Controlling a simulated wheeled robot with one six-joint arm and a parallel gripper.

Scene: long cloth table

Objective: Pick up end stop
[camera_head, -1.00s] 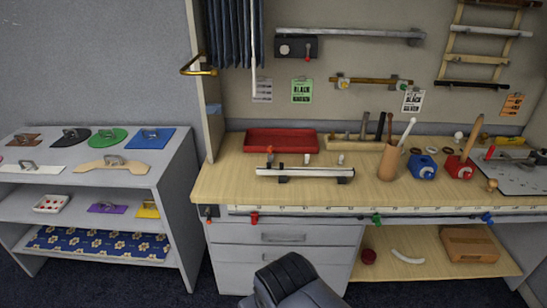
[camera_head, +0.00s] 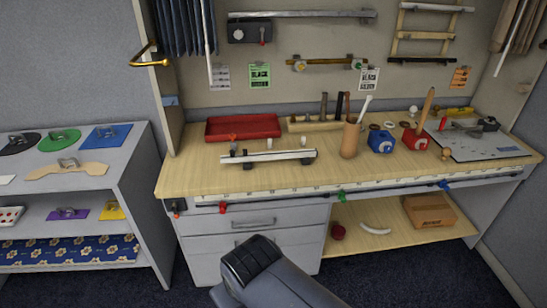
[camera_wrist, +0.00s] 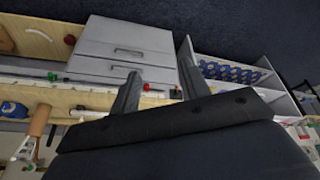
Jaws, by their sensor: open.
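No part is clearly labelled as the end stop. Small clamp-like pieces sit on the rail along the bench front: a red one (camera_head: 222,207), a green one (camera_head: 341,196) and a blue one (camera_head: 445,185). A dark piece with a red part (camera_head: 176,207) is at the rail's left end. I cannot tell which, if any, is the end stop. My gripper (camera_wrist: 158,84) is open with nothing seen between its two dark fingers in the wrist view. A red piece (camera_wrist: 146,87) shows beyond the gap between them.
The wooden bench (camera_head: 190,182) holds a red tray (camera_head: 243,127), a white bar on supports (camera_head: 268,156), a brown cup (camera_head: 350,140) and a blue block (camera_head: 381,143). Drawers (camera_head: 255,222) stand below. A grey shelf unit (camera_head: 130,160) is at left. Dark floor lies in front.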

